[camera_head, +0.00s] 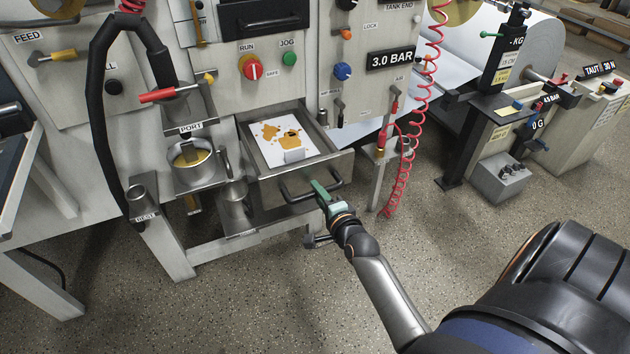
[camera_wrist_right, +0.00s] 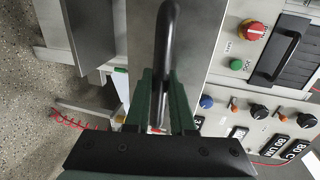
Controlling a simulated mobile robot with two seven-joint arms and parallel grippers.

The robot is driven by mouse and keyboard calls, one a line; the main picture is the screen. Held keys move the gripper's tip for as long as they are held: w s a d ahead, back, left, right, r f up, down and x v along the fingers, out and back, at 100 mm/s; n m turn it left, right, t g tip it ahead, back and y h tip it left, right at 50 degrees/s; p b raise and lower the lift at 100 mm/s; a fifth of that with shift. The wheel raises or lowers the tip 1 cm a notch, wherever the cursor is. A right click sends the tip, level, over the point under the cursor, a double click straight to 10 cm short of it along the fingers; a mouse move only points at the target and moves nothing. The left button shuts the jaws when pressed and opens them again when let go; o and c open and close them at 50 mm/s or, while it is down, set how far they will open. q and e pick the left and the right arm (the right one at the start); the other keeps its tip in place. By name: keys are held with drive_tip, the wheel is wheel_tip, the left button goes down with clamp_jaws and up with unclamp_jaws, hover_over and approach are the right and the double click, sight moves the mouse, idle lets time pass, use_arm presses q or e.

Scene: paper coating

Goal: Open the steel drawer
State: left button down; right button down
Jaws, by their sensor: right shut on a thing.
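The steel drawer (camera_head: 333,163) stands pulled out from the machine front in the head view. A white sheet with orange-brown stains (camera_head: 268,137) and a small pale block (camera_head: 294,155) lie inside it. Its black bar handle (camera_head: 290,196) runs across the front. My right gripper (camera_head: 319,188) is shut on the right part of this handle. In the right wrist view, the green fingers of my right gripper (camera_wrist_right: 162,95) sit either side of the black handle (camera_wrist_right: 166,40), with the drawer's steel front (camera_wrist_right: 200,45) behind. My left gripper is not in view.
A metal cup of yellowish liquid (camera_head: 192,165) stands left of the drawer under the PORT label. A coiled red hose (camera_head: 412,130) hangs to the right. A black hose (camera_head: 97,130) loops at the left. The speckled floor (camera_head: 270,290) before the drawer is clear.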

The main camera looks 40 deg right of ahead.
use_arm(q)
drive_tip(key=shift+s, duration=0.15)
use_arm(e)
drive_tip(key=shift+s+a, duration=0.15)
drive_tip(key=shift+s, duration=0.25)
drive_tip(key=c, duration=0.8)
unclamp_jaws()
drive_tip(key=shift+o, duration=0.2)
use_arm(q)
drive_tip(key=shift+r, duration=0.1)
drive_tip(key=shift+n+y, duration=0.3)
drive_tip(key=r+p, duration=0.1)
drive_tip(key=p, duration=0.1)
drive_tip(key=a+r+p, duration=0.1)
drive_tip(key=p, duration=0.1)
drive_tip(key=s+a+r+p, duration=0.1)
drive_tip(key=p, duration=0.1)
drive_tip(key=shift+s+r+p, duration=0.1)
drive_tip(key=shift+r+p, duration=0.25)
drive_tip(key=shift+p, duration=0.05)
use_arm(e)
drive_tip(key=v, duration=1.2)
drive_tip(key=shift+s, duration=0.2)
